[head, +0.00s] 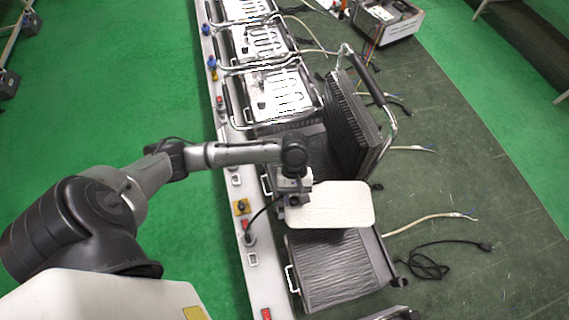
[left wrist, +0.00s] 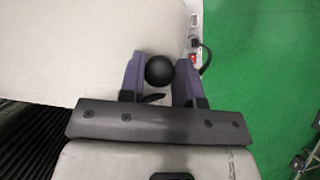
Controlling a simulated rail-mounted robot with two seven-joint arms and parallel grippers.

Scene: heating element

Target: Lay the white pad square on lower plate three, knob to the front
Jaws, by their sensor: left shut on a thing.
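The white pad (head: 335,206) is a pale rounded rectangle, held roughly flat by my left gripper (head: 293,197) at its left edge. In the left wrist view, the two fingers of my left gripper (left wrist: 161,78) are closed about the pad's black ball knob (left wrist: 159,70); the white pad (left wrist: 70,45) spreads beyond them. In the head view the pad overlaps the back of the nearest dark ribbed lower plate (head: 340,270); its exact height is unclear. No number shows to tell which plate is three. My right gripper is not in view.
Behind the pad stands a raised ribbed upper plate (head: 352,122) with a bar handle, over another dark lower plate (head: 312,148). Several pale plates with heating loops (head: 285,92) line up farther back.

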